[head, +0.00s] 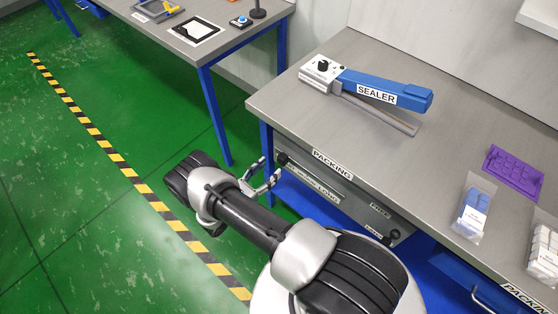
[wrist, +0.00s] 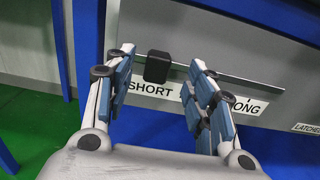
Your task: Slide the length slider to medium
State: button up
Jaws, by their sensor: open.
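The length slider's black knob (wrist: 157,67) sits near the left end of its slot, above the word SHORT on a white label (wrist: 249,104). The middle word is mostly hidden behind a finger, and LONG shows in part at the right. In the head view the knob (head: 282,158) is at the left end of the grey front panel under the packing table. My gripper (head: 270,173) is open in front of that panel. In the wrist view its fingers (wrist: 160,62) lie left and right of the knob, with gaps visible; whether they reach its depth is unclear.
A second dark knob (head: 394,236) is lower right on the panel, near FREE and LATCHED labels. A blue sealer (head: 385,90), a purple tray (head: 514,171) and bagged parts (head: 474,208) are on the packing table (head: 330,125). Green floor is open at left.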

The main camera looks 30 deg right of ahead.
aim_at(280, 159)
jog(key=b+x, duration=0.1)
jog(key=x, duration=0.5)
jog(key=shift+d, duration=0.25)
grip_shut()
dwell(0.4)
